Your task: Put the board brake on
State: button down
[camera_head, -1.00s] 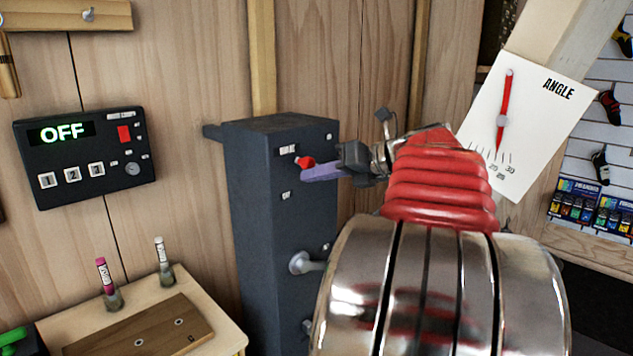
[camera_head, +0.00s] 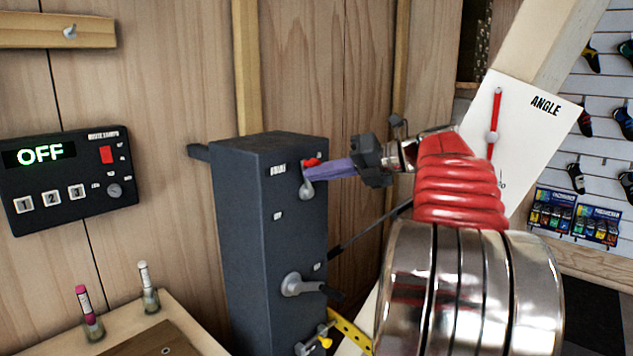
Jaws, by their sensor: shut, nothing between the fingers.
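The dark grey post-like housing (camera_head: 262,230) stands against the wood wall. Near its top is a small white label (camera_head: 278,169), too small to read surely. Beside the label is a small control with a red part (camera_head: 312,161) and a grey lever part (camera_head: 307,190) hanging below it. My gripper (camera_head: 325,170) is shut and empty, its purple fingers pointing left, with the tips at or just in front of this control. I cannot tell whether they touch it. The tips partly hide the control.
A second grey lever (camera_head: 303,285) sticks out lower on the housing, with a yellow-knobbed part (camera_head: 324,342) below. A black control box (camera_head: 68,177) reads OFF. An ANGLE gauge (camera_head: 528,125) is at right. Two marker-like tubes (camera_head: 148,285) stand on a wooden table at lower left.

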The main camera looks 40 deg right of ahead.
jog(key=shift+d+r, duration=0.2)
jog(key=shift+d, duration=0.35)
jog(key=shift+d+r, duration=0.2)
jog(key=shift+d, duration=0.35)
jog(key=shift+d, duration=0.1)
jog(key=shift+r, duration=0.1)
jog(key=s, duration=0.9)
jog(key=shift+s+d+f, duration=0.15)
jog(key=shift+d+f, duration=0.05)
jog(key=shift+d, duration=0.25)
jog(key=shift+a, duration=0.1)
dwell(0.3)
